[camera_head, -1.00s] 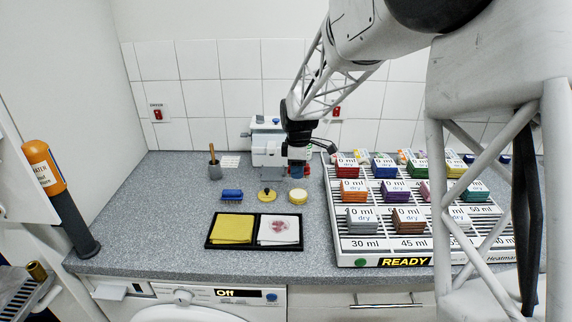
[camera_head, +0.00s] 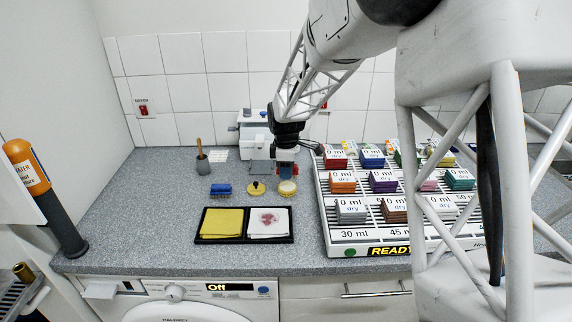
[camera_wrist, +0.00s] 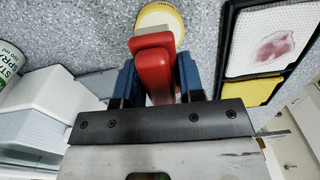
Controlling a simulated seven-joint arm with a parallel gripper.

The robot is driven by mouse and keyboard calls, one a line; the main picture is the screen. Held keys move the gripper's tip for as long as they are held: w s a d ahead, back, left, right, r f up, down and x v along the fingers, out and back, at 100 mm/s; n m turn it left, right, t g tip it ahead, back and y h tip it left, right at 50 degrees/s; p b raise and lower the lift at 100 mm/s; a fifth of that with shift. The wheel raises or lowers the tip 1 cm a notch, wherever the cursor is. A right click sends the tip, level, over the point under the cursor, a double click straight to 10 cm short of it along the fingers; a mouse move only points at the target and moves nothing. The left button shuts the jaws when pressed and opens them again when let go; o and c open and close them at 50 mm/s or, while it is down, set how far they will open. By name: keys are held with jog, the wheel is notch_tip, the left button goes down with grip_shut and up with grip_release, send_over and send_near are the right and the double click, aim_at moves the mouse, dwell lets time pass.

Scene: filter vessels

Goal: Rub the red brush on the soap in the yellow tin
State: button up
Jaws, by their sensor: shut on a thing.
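My gripper (camera_head: 287,158) points down over the worktop, just behind the yellow tin. It is shut on the red brush (camera_wrist: 153,67), which shows between the two blue fingers in the wrist view. The round yellow tin (camera_head: 287,188) stands on the worktop with pale soap inside. It also shows in the wrist view (camera_wrist: 151,14), just past the end of the brush and partly hidden by it. I cannot tell whether the brush touches the tin or the soap.
A blue brush (camera_head: 220,189) and a yellow piece with a dark knob (camera_head: 256,188) lie left of the tin. In front is a black tray (camera_head: 245,241) with a yellow cloth and a stained white cloth. A rack (camera_head: 331,238) of coloured blocks stands right.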

aim_at(286, 186)
jog(key=shift+f, duration=1.5)
jog(key=shift+f, duration=0.65)
dwell(1.9)
jog(key=shift+r, duration=0.1)
jog(key=shift+r, duration=3.5)
jog(key=shift+w+d, duration=0.1)
jog(key=shift+w, duration=0.05)
